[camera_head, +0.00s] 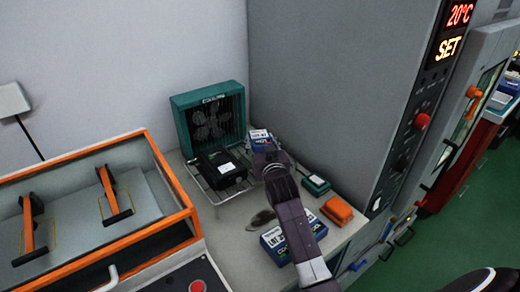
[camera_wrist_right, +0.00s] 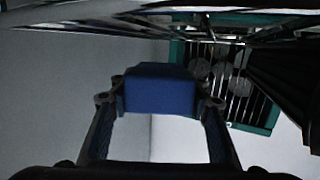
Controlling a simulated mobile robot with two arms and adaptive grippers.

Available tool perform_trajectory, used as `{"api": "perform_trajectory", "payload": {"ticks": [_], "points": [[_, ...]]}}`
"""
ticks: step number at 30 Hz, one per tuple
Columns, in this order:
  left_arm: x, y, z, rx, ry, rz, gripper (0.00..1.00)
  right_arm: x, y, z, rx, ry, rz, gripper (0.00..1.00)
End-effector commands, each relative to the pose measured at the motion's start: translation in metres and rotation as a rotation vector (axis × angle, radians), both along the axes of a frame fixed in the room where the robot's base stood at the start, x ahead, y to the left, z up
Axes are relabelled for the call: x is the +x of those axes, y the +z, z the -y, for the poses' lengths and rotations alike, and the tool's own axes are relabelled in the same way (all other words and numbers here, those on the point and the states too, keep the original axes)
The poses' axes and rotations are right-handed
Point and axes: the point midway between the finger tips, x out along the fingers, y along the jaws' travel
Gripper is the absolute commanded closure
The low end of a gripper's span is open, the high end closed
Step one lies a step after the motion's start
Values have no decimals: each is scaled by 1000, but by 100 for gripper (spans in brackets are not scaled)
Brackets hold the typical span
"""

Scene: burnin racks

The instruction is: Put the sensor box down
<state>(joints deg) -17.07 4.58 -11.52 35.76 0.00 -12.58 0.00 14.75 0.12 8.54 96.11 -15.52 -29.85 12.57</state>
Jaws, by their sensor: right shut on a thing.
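My right gripper (camera_head: 265,151) is shut on a small blue and white box (camera_head: 260,139), which I take to be the sensor box. It is held beside the right end of the wire rack (camera_head: 211,200), near the fan. In the right wrist view the box's plain blue face (camera_wrist_right: 160,92) sits between the two fingers (camera_wrist_right: 158,115). I cannot tell whether the box touches the rack. My left gripper is not in view.
A black device (camera_head: 218,170) lies on the rack before a teal fan (camera_head: 210,118). Another blue-white box (camera_head: 274,243), a dark object (camera_head: 261,219), a teal box (camera_head: 316,185) and orange boxes (camera_head: 337,209) are on the bench (camera_head: 236,241). A grey cabinet (camera_head: 335,75) stands right.

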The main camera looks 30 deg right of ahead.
Motion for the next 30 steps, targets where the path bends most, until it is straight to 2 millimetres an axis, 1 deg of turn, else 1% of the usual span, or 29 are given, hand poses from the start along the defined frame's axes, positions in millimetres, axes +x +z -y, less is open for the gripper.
{"api": "perform_trajectory", "payload": {"ticks": [1, 3, 6, 14, 17, 18, 20, 30], "points": [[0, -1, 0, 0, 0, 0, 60, 0, -11, 0, 1, -1, -4, 85], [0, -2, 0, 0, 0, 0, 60, 0, -21, 0, 1, -1, -4, 85], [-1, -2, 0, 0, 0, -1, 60, 0, -28, 0, 0, 0, -1, 85], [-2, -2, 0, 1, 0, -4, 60, 0, -28, 0, 0, 0, 0, 85], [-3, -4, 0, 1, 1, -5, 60, 0, -31, 0, 0, 0, 0, 85], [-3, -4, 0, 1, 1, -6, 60, 0, -33, 0, 1, 0, -2, 55], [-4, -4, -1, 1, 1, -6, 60, 0, -32, 0, 1, 0, -2, 48], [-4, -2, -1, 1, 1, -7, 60, 0, -29, 0, 0, 0, -2, 48]]}}
